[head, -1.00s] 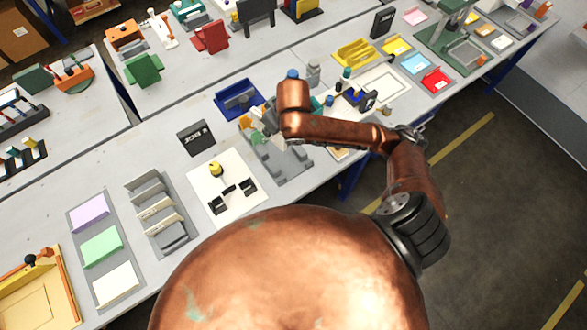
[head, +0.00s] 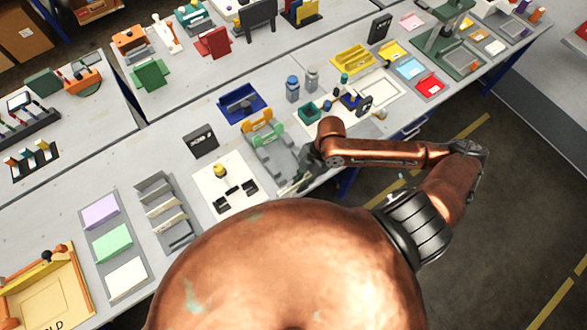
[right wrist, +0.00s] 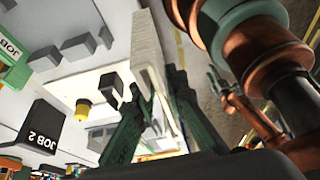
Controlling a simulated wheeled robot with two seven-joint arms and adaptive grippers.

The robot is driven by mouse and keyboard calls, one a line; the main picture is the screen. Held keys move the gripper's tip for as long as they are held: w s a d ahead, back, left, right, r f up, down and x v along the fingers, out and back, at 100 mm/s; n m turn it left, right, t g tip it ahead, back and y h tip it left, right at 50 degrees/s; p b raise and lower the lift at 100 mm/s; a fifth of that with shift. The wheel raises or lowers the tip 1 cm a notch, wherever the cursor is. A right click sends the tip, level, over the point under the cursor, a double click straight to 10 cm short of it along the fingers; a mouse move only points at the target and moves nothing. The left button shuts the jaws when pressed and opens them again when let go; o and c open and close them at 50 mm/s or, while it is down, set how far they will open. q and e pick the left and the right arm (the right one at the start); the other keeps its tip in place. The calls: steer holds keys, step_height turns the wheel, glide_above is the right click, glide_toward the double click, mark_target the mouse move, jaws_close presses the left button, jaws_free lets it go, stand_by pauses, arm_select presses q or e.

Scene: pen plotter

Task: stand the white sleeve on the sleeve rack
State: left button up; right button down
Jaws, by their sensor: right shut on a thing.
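My right gripper (head: 298,182) is at the front edge of the grey sleeve rack (head: 280,163), low in the head view. In the right wrist view its dark green fingers (right wrist: 152,115) are shut on a long pale slab, which looks like the white sleeve (right wrist: 148,45). In the head view the arm and wrist largely hide the sleeve. The green one also shows in the right wrist view (right wrist: 14,68). The front part of the rack looks empty. My left gripper is out of view.
A white board with a yellow knob (head: 220,170) and black blocks lies left of the rack. A black JOB 2 sign (head: 200,141) stands behind that board. A blue tray (head: 240,102) and a blue-capped bottle (head: 292,88) are behind the rack.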

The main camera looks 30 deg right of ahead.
steer(key=w+d+f, duration=0.1)
steer(key=w+f, duration=0.2)
steer(key=w, duration=0.1)
steer(key=w+d+f, duration=0.2)
steer(key=w+f, duration=0.1)
steer(key=w, duration=0.1)
steer(key=w+d+f+p, duration=0.1)
steer(key=w+d+f, duration=0.1)
steer(key=w+f, duration=0.1)
steer(key=shift+w+f, duration=0.2)
steer(key=shift+w, duration=0.3)
steer(key=shift+w+d+f+p, duration=0.15)
steer(key=shift+f+p, duration=0.15)
steer(key=shift+f, duration=1.35)
steer(key=c, duration=1.9)
jaws_free()
steer(key=shift+f, duration=0.1)
steer(key=shift+c, duration=0.2)
steer(key=v, duration=1.2)
steer(key=shift+b, duration=0.35)
